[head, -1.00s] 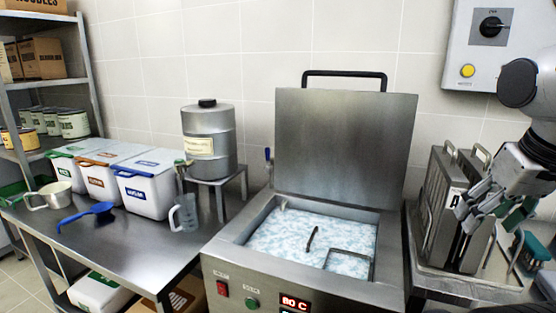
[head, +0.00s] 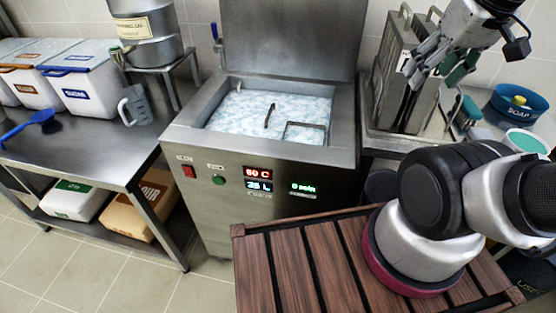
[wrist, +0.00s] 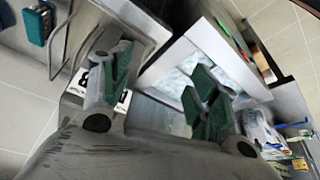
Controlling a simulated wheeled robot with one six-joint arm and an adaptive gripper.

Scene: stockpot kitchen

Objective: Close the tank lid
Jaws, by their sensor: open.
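The tank (head: 230,178) is a steel box with a control panel on its front. Its flat grey lid (head: 290,38) stands upright at the back, open; the lid's top is cut off in the head view now. Foamy bluish liquid (head: 245,112) fills the tank, with a dark handle and a wire frame showing in it. My gripper (head: 432,58) is right of the tank, above the side counter, apart from the lid. In the wrist view my gripper (wrist: 157,95) has its green-padded fingers spread, with nothing between them; the tank opening (wrist: 180,68) shows beyond.
Steel panels (head: 395,75) with handles stand on the right counter, close to my gripper. A blue soap bowl (head: 520,101) is farther right. A left table (head: 85,150) holds white bins, a jug (head: 134,106) and a blue scoop. A metal canister (head: 148,35) stands behind.

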